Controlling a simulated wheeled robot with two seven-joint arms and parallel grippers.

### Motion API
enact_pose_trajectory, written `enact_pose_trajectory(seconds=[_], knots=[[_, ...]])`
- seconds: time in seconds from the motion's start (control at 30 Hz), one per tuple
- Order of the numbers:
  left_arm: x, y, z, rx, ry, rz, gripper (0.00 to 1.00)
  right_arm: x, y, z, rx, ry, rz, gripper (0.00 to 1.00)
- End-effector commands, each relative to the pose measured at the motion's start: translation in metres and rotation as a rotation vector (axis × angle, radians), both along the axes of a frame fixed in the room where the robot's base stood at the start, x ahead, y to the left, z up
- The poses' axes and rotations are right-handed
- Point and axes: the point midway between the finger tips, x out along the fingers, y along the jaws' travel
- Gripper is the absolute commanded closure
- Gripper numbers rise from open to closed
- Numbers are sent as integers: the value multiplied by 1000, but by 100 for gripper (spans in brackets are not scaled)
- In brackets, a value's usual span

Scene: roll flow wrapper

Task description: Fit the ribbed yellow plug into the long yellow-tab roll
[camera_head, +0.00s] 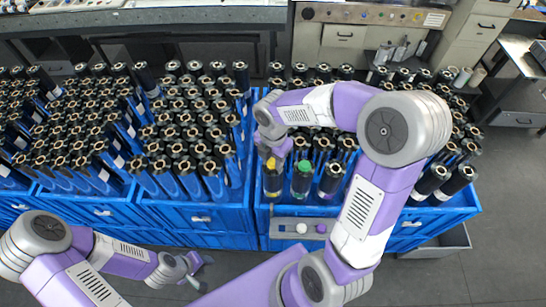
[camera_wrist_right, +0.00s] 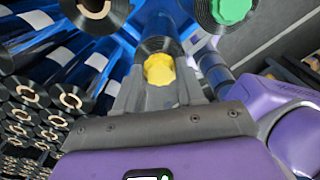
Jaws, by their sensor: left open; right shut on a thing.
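The ribbed yellow plug (camera_wrist_right: 159,69) sits between the fingers of my right gripper (camera_wrist_right: 158,88), which is shut on it. It also shows in the head view (camera_head: 271,163), at the top end of a dark roll (camera_head: 272,182) in the front row of the right blue crate. In the right wrist view this roll's dark end surrounds the plug; how deep the plug sits I cannot tell. My left gripper (camera_head: 197,270) is open and empty, low over the floor in front of the crates.
A roll with a green plug (camera_head: 303,166) stands just right of the yellow one. A grey tray (camera_head: 280,228) on the crate front holds a white plug (camera_head: 301,228) and a purple plug (camera_head: 321,228). Many dark rolls crowd the blue crates (camera_head: 200,215). The floor in front is clear.

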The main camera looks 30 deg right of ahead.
Motion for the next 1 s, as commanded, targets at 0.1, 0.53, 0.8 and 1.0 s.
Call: enact_pose_trajectory(seconds=[0.1, 0.53, 0.8, 1.0], knots=[[0, 0, 0, 0, 0, 0, 57, 0, 0, 0, 0, 0, 0, 89], [0, 0, 11, 0, 0, 0, 57, 0, 0, 11, 0, 0, 0, 89], [0, 0, 16, 0, 0, 0, 57, 0, 0, 16, 0, 0, 0, 89], [0, 0, 15, 0, 0, 0, 57, 0, 0, 16, 0, 0, 0, 89]])
